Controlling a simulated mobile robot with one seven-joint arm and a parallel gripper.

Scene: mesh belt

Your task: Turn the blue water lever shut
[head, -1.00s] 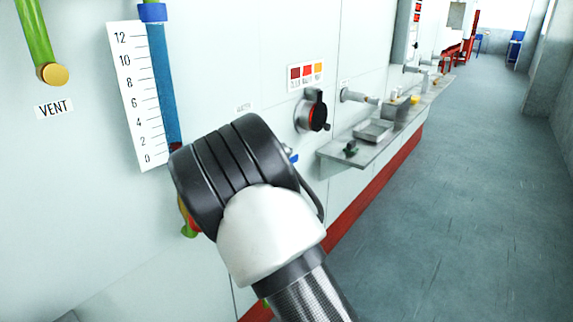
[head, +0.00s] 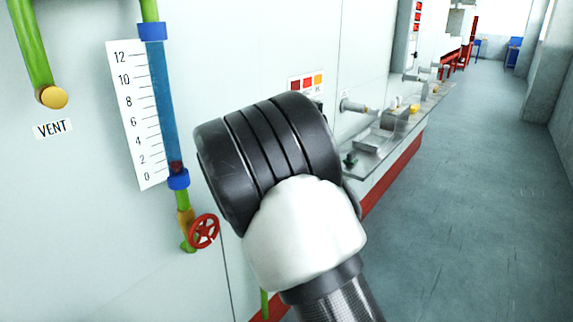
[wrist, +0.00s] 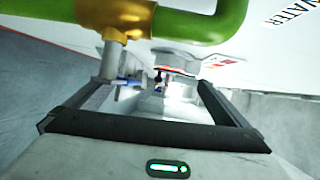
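The blue water lever is hidden behind my arm in the head view. In the wrist view a small blue part, seemingly the lever (wrist: 130,82), shows beside the grey stem below a brass valve body (wrist: 115,18) on a green pipe (wrist: 205,25). A WATER label (wrist: 290,12) is at the top right there. My gripper (wrist: 157,90) is open, with its fingers spread left and right. The left finger is close to the stem and blue part; I cannot tell whether they touch. Nothing is seen held.
A gauge tube (head: 163,110) with a scale and a red handwheel (head: 204,231) are on the wall left of my arm. A brass VENT knob (head: 53,97) is further left. A steel shelf (head: 378,158) juts out at right; the floor beyond is clear.

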